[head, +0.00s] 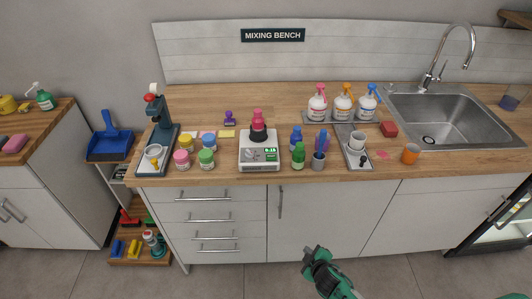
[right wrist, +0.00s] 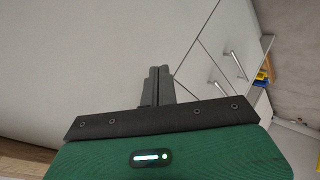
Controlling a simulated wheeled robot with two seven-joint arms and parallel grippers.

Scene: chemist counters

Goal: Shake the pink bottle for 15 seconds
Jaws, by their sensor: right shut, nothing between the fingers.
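My right gripper (head: 311,252) is low in front of the cabinet doors, below the counter and well apart from the bottle. In the right wrist view its fingers (right wrist: 158,72) are together and hold nothing. The pink bottle does not show in the right wrist view. My left gripper is not in either view.
Blue and green bottles (head: 298,154) stand just right of the scale. Small colored jars (head: 206,158) stand left of it. Spray bottles (head: 343,102) stand behind at the right, near the sink (head: 450,118). The counter's front edge (head: 230,178) lies between my gripper and the scale.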

